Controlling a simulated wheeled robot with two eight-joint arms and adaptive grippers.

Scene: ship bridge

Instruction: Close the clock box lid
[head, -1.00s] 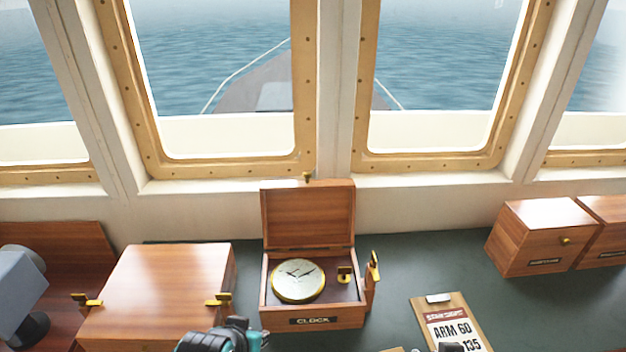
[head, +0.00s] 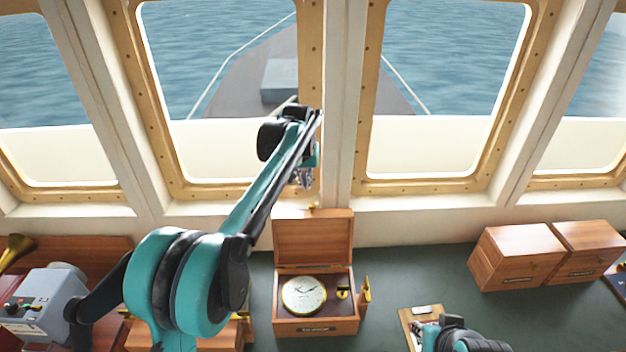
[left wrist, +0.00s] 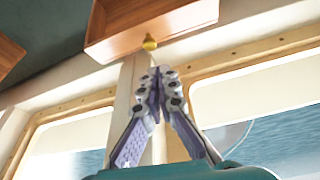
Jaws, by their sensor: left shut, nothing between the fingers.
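The wooden clock box (head: 316,326) stands on the dark green counter with its lid (head: 313,240) open and upright at the back. A round clock with a brass rim (head: 303,295) lies inside it. My left gripper (head: 305,180) is shut and empty, above and behind the raised lid, near the window post. In the left wrist view my left gripper (left wrist: 160,75) points at the back of the lid (left wrist: 150,25), with a small brass knob (left wrist: 150,42) just beyond its fingertips. I cannot tell whether they touch. My right gripper is not clearly in view; part of that arm shows at the bottom right.
A brass latch piece (head: 364,290) stands at the box's right side. A clipboard (head: 408,318) lies to the right, partly covered by my right arm. Two wooden boxes (head: 515,262) stand farther right. Windows and their sill (head: 420,205) bound the back of the counter.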

